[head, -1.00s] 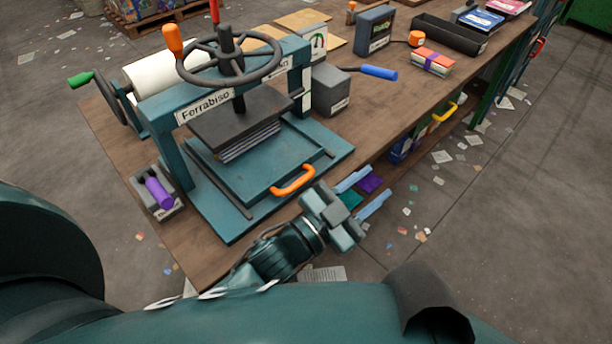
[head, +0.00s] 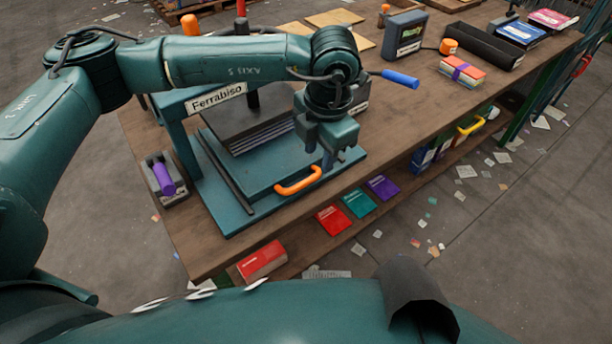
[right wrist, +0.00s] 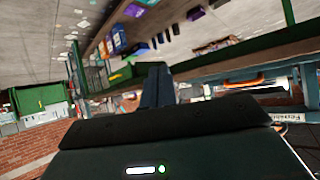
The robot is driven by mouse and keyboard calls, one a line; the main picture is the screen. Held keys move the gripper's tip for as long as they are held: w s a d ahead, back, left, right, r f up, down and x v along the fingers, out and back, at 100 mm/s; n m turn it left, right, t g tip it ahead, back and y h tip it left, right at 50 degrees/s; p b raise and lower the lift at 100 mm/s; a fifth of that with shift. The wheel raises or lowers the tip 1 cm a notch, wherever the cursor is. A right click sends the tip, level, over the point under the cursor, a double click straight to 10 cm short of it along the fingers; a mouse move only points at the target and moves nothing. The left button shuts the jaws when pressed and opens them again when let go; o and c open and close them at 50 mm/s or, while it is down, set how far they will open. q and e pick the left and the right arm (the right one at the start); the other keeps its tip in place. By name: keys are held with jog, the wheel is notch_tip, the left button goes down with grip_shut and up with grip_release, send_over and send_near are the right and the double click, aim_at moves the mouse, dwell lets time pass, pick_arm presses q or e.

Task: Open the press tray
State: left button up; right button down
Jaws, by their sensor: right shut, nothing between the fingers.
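The press (head: 177,132), a teal frame labelled Ferrabiso, stands on the workbench. Its teal tray (head: 255,180) lies at the press base with a dark stack above it, and an orange handle (head: 298,181) is on its front edge. My left gripper (head: 334,165) points down just right of and above the handle, apart from it in the picture. Its fingers are small and partly hidden, so their gap is unclear. My left arm covers the wheel and part of the frame. My right gripper (right wrist: 157,72) is shut and empty in the right wrist view, away from the press.
A purple-handled tool in a holder (head: 165,187) sits left of the press. A blue handle (head: 400,79) juts out behind my left gripper. A tied stack of cards (head: 461,72) is farther right. Books (head: 358,202) lie on the lower shelf. The bench front is clear.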

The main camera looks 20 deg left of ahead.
aim_at(304, 182)
pick_arm(q)
jog(key=shift+t+y, duration=0.3)
jog(key=shift+y, duration=0.1)
jog(key=w+a+f, duration=0.1)
jog(key=f, duration=0.3)
jog(key=a+f+p, duration=0.1)
jog(key=f, duration=0.3)
jog(key=w+a+f+p, duration=0.1)
jog(key=f, duration=0.3)
jog(key=shift+w+a, duration=0.25)
jog(key=shift+w, duration=0.1)
grip_shut()
